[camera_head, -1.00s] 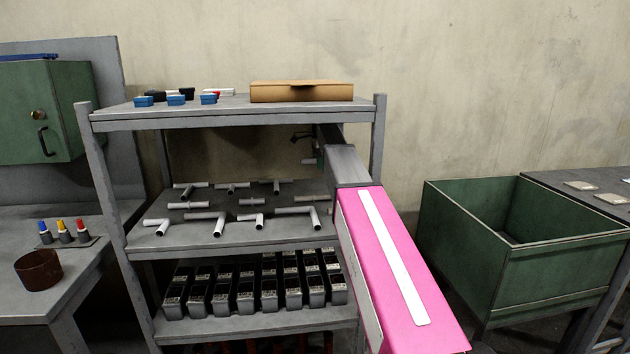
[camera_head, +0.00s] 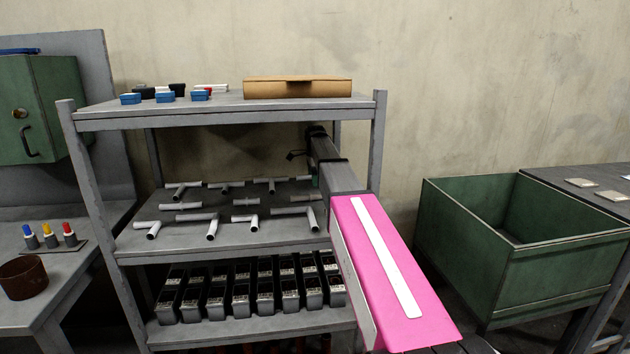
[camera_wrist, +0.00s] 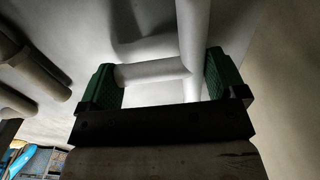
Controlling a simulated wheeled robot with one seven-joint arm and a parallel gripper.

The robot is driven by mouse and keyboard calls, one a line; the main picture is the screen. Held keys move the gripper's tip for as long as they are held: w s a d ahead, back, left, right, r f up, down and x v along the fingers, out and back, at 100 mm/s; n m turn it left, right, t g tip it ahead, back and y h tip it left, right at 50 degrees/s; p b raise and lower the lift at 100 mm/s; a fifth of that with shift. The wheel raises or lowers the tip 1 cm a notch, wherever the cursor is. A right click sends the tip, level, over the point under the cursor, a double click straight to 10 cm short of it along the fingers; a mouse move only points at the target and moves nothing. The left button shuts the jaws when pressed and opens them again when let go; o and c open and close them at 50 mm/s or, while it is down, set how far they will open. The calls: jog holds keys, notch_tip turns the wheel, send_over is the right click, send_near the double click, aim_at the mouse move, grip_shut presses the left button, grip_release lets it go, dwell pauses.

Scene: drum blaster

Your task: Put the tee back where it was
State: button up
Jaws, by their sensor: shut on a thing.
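The white tee (camera_wrist: 155,73) is between the green fingertips of my gripper (camera_wrist: 163,78) in the wrist view. One tube runs across between the fingers and meets a longer tube beside the right finger. My gripper is shut on it. In the head view my arm reaches into the rack's middle shelf (camera_head: 185,237) at its right end. Most of my gripper and the held tee are hidden there behind my arm. Several other white pipe fittings (camera_head: 250,221) lie in rows on that shelf. I cannot tell whether the held tee touches the shelf.
The top shelf (camera_head: 225,104) above my arm holds a cardboard box (camera_head: 297,88) and small blue boxes (camera_head: 131,98). Black cartridges (camera_head: 240,297) fill the lower shelf. A rack post (camera_head: 377,140) stands right of my arm. A green bin (camera_head: 520,285) stands further right.

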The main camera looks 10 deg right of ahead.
jog(key=shift+f, duration=0.45)
jog(key=shift+f, duration=0.15)
jog(key=o, duration=0.8)
notch_tip(320, 180, up, 11)
jog(key=shift+f, duration=0.1)
jog(key=shift+r, duration=0.75)
jog(key=shift+s, duration=0.15)
